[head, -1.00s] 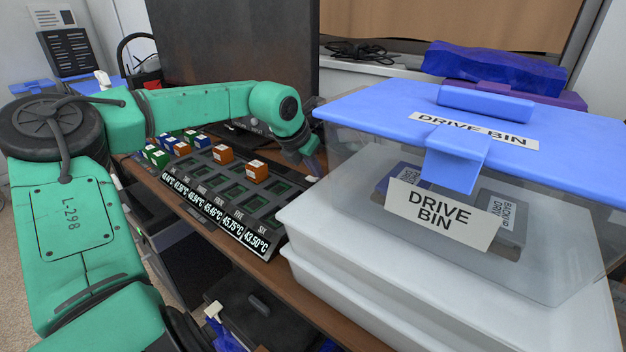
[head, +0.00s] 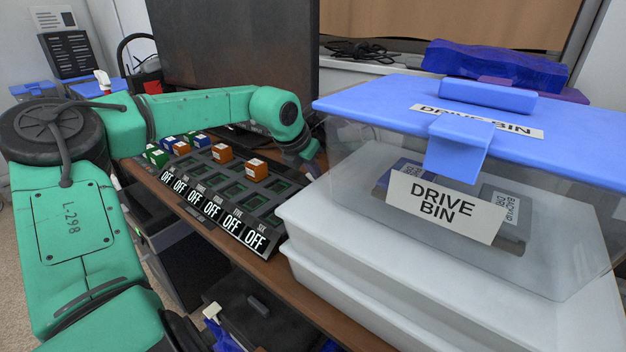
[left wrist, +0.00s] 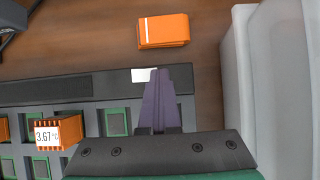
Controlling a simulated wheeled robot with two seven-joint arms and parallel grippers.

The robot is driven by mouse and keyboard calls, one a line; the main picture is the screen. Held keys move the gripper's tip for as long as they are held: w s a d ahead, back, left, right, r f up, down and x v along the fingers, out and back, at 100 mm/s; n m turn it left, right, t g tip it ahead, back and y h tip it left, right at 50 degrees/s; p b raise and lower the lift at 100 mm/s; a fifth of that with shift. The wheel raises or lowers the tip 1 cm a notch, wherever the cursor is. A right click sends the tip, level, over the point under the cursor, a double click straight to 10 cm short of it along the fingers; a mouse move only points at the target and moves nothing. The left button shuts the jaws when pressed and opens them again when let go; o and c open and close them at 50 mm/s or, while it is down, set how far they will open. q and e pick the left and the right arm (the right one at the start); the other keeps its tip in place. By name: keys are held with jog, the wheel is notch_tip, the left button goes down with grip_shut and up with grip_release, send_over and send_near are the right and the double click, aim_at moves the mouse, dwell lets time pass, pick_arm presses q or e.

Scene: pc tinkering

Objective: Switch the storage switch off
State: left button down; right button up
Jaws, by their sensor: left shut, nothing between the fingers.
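The storage unit (head: 262,205) is a dark rack with green slots on the wooden desk. Every readable display (head: 213,208) along its front says OFF. In the left wrist view its dark edge strip (left wrist: 70,87) carries a small white patch (left wrist: 140,75), perhaps the switch; its lettering cannot be read. My left gripper (head: 313,168) is at the rack's far right end, partly hidden by the drive bin. Its purple fingers (left wrist: 163,73) are shut and empty, with the tips beside the white patch. Contact cannot be told. My right gripper is not in view.
Orange blocks (head: 222,152) stand in the rack, with several coloured ones at its left. A loose orange block (left wrist: 163,31) lies on the desk. The clear drive bin (head: 345,150) with blue lid stands close on the right, on white trays (head: 340,255). A dark monitor (head: 235,60) stands behind.

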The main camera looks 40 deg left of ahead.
pick_arm(q)
notch_tip(320, 180, up, 6)
jog(key=p, duration=0.5)
jog(key=shift+f, duration=0.15)
jog(key=v, duration=1.4)
jog(key=shift+r, duration=0.25)
jog(key=shift+s, duration=0.1)
